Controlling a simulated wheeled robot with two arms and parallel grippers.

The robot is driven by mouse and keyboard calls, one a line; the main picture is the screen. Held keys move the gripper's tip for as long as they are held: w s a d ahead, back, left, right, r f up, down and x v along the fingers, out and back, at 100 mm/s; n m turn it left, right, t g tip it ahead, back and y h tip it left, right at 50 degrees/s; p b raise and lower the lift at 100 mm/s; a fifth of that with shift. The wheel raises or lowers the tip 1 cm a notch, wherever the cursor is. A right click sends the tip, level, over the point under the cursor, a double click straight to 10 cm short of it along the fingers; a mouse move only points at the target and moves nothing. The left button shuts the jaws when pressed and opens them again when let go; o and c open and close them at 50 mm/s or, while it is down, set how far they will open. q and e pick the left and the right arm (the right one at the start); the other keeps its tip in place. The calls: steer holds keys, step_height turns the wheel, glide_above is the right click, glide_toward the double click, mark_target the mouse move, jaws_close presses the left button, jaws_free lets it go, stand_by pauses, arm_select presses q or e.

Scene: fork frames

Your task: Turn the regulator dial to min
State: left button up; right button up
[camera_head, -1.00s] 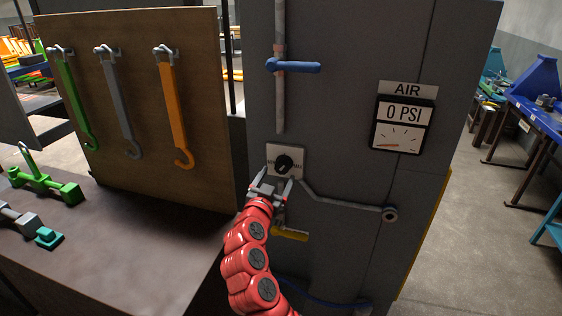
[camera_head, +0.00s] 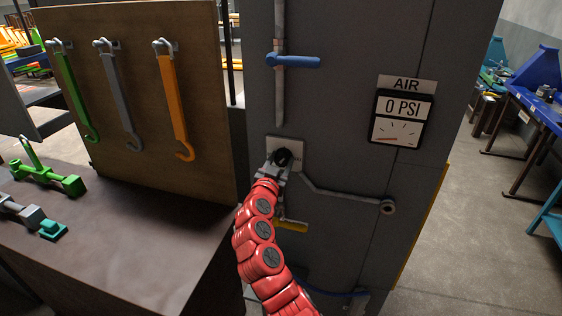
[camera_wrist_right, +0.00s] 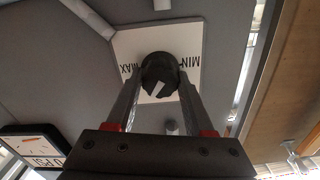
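The regulator dial (camera_head: 283,157) is a round black knob on a white plate (camera_head: 298,148) on the grey cabinet. In the right wrist view the dial (camera_wrist_right: 160,70) appears upside down, with MIN to its right and MAX to its left. A pale mark shows on its face; which label it points at is unclear. My right gripper (camera_head: 275,166) is at the dial. In the wrist view its fingers (camera_wrist_right: 161,84) stand apart, one on each side of the dial; I cannot tell whether they touch it. My left gripper is out of view.
An AIR gauge (camera_head: 401,118) reading 0 PSI is right of the dial. A blue valve handle (camera_head: 293,62) is above, a grey pipe (camera_head: 345,197) runs right, and a yellow handle (camera_head: 291,226) is below. A hook board (camera_head: 210,100) and workbench (camera_head: 130,240) stand left.

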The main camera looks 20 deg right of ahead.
jaws_close()
